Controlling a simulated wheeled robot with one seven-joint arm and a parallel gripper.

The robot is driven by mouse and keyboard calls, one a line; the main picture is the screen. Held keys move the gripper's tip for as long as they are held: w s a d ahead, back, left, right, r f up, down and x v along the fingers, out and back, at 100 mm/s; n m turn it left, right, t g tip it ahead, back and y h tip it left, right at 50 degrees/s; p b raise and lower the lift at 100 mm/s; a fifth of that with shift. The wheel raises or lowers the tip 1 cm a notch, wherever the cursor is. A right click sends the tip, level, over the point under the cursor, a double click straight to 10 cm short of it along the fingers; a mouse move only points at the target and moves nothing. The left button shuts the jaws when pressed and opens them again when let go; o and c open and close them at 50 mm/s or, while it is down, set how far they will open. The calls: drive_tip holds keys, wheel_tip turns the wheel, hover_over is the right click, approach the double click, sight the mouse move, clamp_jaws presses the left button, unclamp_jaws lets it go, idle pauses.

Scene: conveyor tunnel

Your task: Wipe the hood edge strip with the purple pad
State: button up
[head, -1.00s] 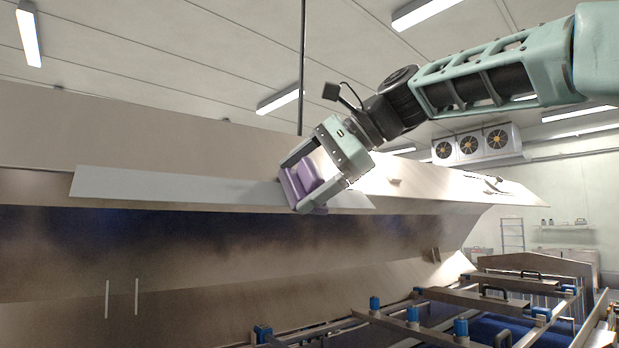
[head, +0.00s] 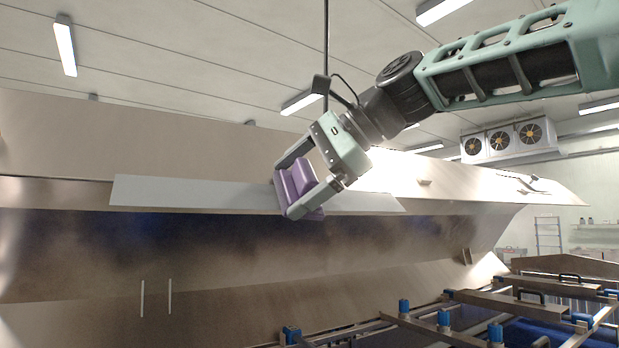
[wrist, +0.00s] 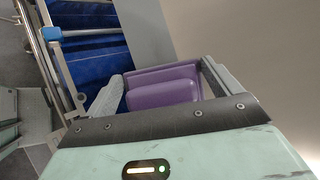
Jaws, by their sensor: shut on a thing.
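The hood edge strip (head: 190,193) is a long, pale grey flat band along the front edge of the metal hood, seen in the head view. My gripper (head: 296,192) is shut on the purple pad (head: 299,186) at the right-hand part of the strip. The pad overlaps the strip in the picture; I cannot tell whether it touches it. In the wrist view the purple pad (wrist: 163,92) sits between the two fingers. The stretch of strip behind the pad and gripper is hidden.
The broad metal hood (head: 230,140) rises behind the strip, with a dark opening below. A conveyor frame with blue clamps (head: 444,319) stands at lower right. A thin vertical rod (head: 326,50) hangs behind my gripper. A fan unit (head: 508,142) is at upper right.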

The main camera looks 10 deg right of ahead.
sight(232, 193)
drive_tip(key=shift+s+a+p, duration=0.35)
drive_tip(key=shift+a+p, duration=0.05)
drive_tip(key=shift+a, duration=0.75)
drive_tip(key=shift+s+a+p, duration=0.35)
drive_tip(key=shift+s+a, duration=0.05)
drive_tip(key=shift+a, duration=0.7)
drive_tip(key=shift+s+a+p, duration=0.35)
drive_tip(key=shift+a+p, duration=0.05)
drive_tip(key=shift+a, duration=0.75)
drive_tip(key=shift+w+d+b, duration=0.15)
drive_tip(key=shift+w+d, duration=0.3)
drive_tip(key=shift+d, duration=0.85)
drive_tip(key=shift+w+d+b, duration=0.2)
drive_tip(key=shift+w+d, duration=0.2)
drive_tip(key=shift+d, duration=0.85)
drive_tip(key=shift+w+d+b, duration=0.15)
drive_tip(key=shift+w+d, duration=0.3)
drive_tip(key=shift+d, duration=0.85)
drive_tip(key=w+d, duration=0.2)
drive_tip(key=d, duration=0.6)
drive_tip(key=shift+w+d+p, duration=0.35)
drive_tip(key=shift+p, duration=0.05)
drive_tip(key=shift+r, duration=0.1)
